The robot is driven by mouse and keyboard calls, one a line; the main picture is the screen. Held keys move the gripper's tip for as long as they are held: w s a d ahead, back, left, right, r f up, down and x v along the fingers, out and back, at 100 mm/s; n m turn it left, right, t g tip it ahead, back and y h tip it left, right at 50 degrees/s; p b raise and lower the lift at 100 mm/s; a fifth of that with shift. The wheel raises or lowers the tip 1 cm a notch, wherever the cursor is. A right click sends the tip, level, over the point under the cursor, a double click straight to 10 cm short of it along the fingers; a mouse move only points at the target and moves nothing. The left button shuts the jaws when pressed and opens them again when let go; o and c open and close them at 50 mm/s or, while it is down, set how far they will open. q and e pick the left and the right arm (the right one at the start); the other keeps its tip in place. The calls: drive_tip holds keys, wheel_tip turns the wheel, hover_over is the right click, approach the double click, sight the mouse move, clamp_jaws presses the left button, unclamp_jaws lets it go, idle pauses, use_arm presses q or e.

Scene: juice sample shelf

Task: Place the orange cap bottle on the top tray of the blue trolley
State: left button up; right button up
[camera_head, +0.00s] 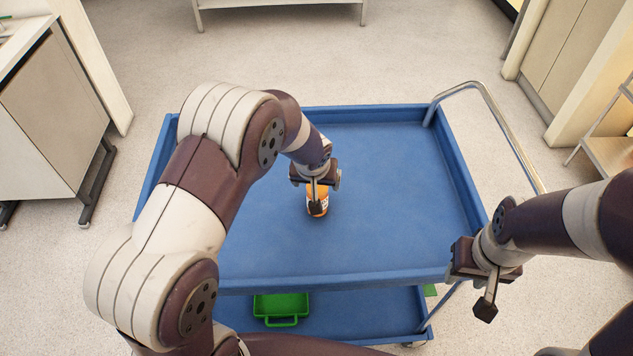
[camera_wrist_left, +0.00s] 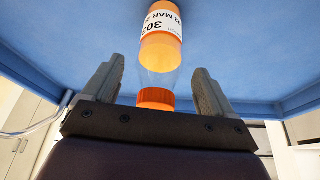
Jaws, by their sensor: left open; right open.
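The orange cap bottle (camera_head: 317,206) stands on the top tray (camera_head: 400,190) of the blue trolley, near its middle. It has orange contents and a white printed label. My left gripper (camera_head: 318,187) is just above and around its upper part. In the left wrist view, the bottle (camera_wrist_left: 160,52) is between the two fingers of my left gripper (camera_wrist_left: 158,92), with a gap on each side, so the gripper is open. The orange cap (camera_wrist_left: 156,98) is close to the palm. My right gripper (camera_head: 486,288) is open and empty by the trolley's front right corner.
A raised rim (camera_head: 330,280) runs around the top tray. A green basket (camera_head: 281,306) sits on the lower tray. A metal handle (camera_head: 492,105) rises at the right. Cabinets stand at the left (camera_head: 50,120) and right (camera_head: 570,60). The right half of the top tray is clear.

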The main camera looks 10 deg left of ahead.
use_arm(q)
drive_tip(key=v, duration=0.9)
drive_tip(key=s+a+g, duration=0.1)
drive_tip(key=s+a, duration=0.2)
drive_tip(key=s, duration=0.5)
drive_tip(key=s+a+m+g, duration=0.1)
drive_tip(key=s+a+g, duration=0.1)
drive_tip(key=s, duration=0.7)
drive_tip(key=shift+s+a, duration=0.2)
drive_tip(key=shift+a, duration=0.15)
